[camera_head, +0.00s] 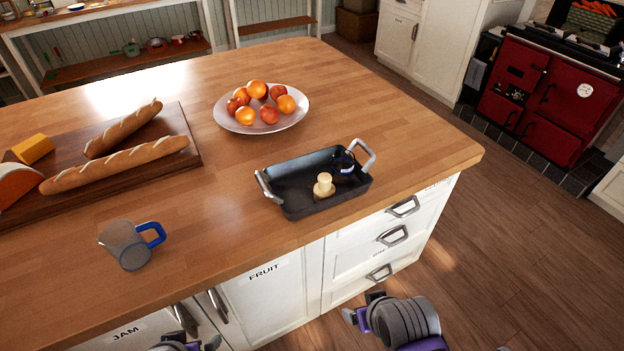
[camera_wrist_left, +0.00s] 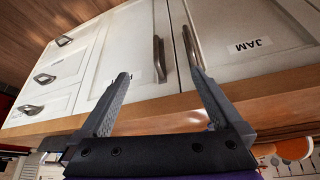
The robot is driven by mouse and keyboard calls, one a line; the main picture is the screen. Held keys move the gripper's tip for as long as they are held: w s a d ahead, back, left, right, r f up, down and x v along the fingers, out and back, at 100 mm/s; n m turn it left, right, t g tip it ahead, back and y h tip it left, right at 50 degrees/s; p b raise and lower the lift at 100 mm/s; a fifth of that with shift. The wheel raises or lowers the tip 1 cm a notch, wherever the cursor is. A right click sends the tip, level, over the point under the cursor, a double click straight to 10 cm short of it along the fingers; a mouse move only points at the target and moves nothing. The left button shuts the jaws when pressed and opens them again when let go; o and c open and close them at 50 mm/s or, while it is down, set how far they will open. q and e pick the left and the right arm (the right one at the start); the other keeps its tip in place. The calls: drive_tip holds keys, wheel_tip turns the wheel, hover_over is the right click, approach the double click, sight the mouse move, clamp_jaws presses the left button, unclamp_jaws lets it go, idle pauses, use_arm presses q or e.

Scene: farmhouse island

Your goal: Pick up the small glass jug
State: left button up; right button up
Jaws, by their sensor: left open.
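The small glass jug (camera_head: 125,247) stands upright on the wooden island top near its front left edge. It is see-through grey with a blue handle on its right. My left gripper (camera_head: 187,343) shows at the bottom edge in the head view, in front of the island and below its top, apart from the jug. In the left wrist view my left gripper (camera_wrist_left: 160,74) is open and empty, facing the cabinet doors. The jug is not seen there. My right gripper (camera_head: 361,308) is in front of the drawers, clear of the jug; its jaw opening is unclear.
A dark roasting pan (camera_head: 290,205) holds a pale knobbed object (camera_head: 324,185) and a small blue-trimmed item (camera_head: 343,162). A fruit plate (camera_head: 222,115) and a bread board (camera_head: 190,150) stand farther back. The island top (camera_head: 225,205) is bare between jug and pan.

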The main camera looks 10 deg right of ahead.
use_arm(q)
drive_tip(key=shift+c, duration=0.2)
idle(0.3)
drive_tip(key=c, duration=0.5)
wheel_tip(320, 180, up, 13)
drive_tip(key=m+g, duration=0.4)
drive_tip(key=g, duration=0.1)
hover_over(163, 236)
drive_tip(key=shift+w+r, duration=0.1)
drive_tip(key=shift+w, duration=0.15)
drive_tip(key=shift+w+a, duration=0.1)
drive_tip(key=shift+w, duration=0.15)
drive_tip(key=shift+w+f, duration=0.1)
drive_tip(key=shift+f, duration=0.1)
drive_tip(key=shift+a+f, duration=0.2)
drive_tip(key=shift+f, duration=5)
